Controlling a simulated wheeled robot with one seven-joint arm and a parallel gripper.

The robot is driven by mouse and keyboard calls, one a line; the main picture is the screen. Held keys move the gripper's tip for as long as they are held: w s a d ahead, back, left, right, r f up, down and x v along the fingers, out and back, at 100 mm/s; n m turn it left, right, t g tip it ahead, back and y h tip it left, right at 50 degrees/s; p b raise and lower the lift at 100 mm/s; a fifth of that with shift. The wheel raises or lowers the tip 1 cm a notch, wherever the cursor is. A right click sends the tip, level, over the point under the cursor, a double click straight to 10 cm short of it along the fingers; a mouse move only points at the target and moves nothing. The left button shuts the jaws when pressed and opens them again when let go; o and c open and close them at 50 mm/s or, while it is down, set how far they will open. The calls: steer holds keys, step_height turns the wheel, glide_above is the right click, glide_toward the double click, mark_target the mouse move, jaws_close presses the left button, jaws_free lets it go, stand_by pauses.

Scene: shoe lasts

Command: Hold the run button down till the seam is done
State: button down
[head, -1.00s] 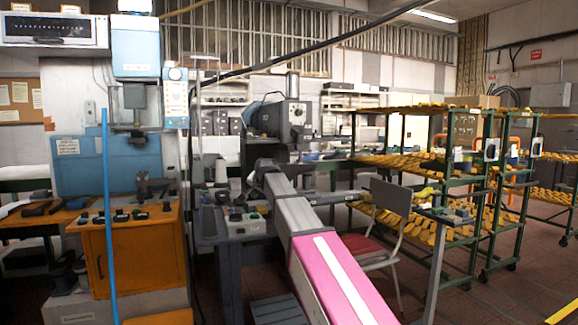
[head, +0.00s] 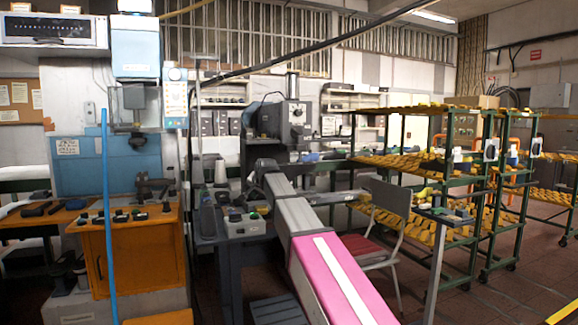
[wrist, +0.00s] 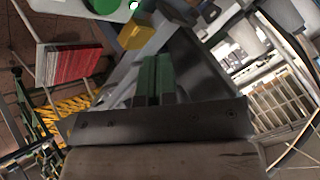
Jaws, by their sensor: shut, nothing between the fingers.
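A pale control box (head: 245,226) with dark and green knobs on its top stands at the front of the dark machine table, left of my arm. Which knob is the run button I cannot tell. In the wrist view part of a pale box (wrist: 108,12) shows at the top edge, with a large green round knob and a small bright green spot. My gripper (wrist: 154,72) is shut and empty, its green-padded fingers together and pointing toward that box. Whether the fingertips touch a button I cannot tell. In the head view my arm hides most of the gripper.
A grey machine (head: 285,120) stands behind the table. An orange cabinet (head: 140,262) and a blue pole (head: 107,215) are at the left. A chair with a red seat (head: 362,245) is close on the right, before racks of yellow lasts (head: 405,165).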

mark_target(255, 216)
stand_by(0.4)
step_height(255, 216, up, 4)
steer(key=shift+f, duration=0.1)
stand_by(0.4)
steer(key=shift+f, duration=4.4)
steer(key=shift+f, duration=0.1)
steer(key=shift+f, duration=0.3)
